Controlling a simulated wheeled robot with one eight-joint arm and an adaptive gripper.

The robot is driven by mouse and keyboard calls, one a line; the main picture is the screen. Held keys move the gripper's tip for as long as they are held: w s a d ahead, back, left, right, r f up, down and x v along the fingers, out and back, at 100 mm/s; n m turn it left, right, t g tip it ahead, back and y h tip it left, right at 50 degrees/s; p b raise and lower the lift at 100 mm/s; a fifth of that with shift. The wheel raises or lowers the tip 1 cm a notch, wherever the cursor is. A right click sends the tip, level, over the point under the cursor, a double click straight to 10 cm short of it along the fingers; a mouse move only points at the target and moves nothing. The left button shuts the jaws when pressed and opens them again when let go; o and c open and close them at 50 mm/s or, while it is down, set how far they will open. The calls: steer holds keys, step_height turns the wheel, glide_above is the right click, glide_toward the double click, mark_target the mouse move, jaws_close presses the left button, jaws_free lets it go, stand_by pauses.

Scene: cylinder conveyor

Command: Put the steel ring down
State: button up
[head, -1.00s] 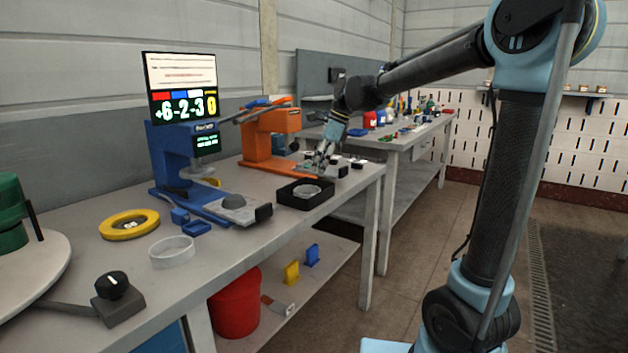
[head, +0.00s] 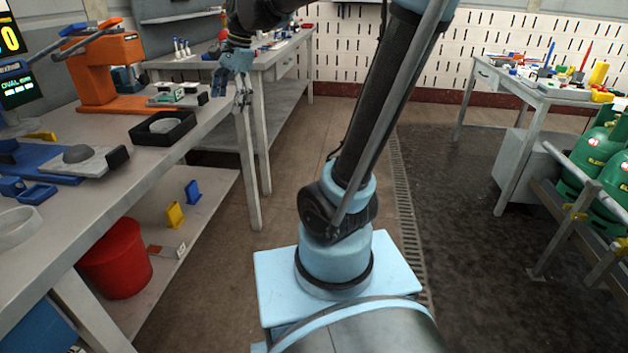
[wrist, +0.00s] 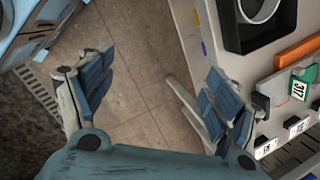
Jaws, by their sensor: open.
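A steel-grey ring (head: 166,126) lies inside a square black tray (head: 148,139) on the workbench; part of it also shows in the tray at the top right of the wrist view (wrist: 262,10). My gripper (head: 232,90) is open, past the right edge of the bench and to the right of the tray, apart from both. In the wrist view my gripper's spread blue fingers (wrist: 150,98) have only floor between them, and nothing is held. A pale, wider ring (head: 14,228) lies on the bench at the left edge of the head view.
An orange press (head: 105,70) and small labelled blocks (head: 180,96) stand beyond the tray. A blue fixture (head: 40,163) is nearer. A red bucket (head: 115,258) sits under the bench. The floor (head: 285,200) right of the bench is open.

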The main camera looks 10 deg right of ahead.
steer(key=s+d+f+n+t+h, duration=0.1)
steer(key=s+d+f+n+h, duration=0.2)
steer(key=s+d+f+n, duration=0.8)
steer(key=s+d+f, duration=0.7)
steer(key=d+f, duration=0.1)
steer(key=d, duration=0.2)
steer(key=shift+s+f, duration=0.3)
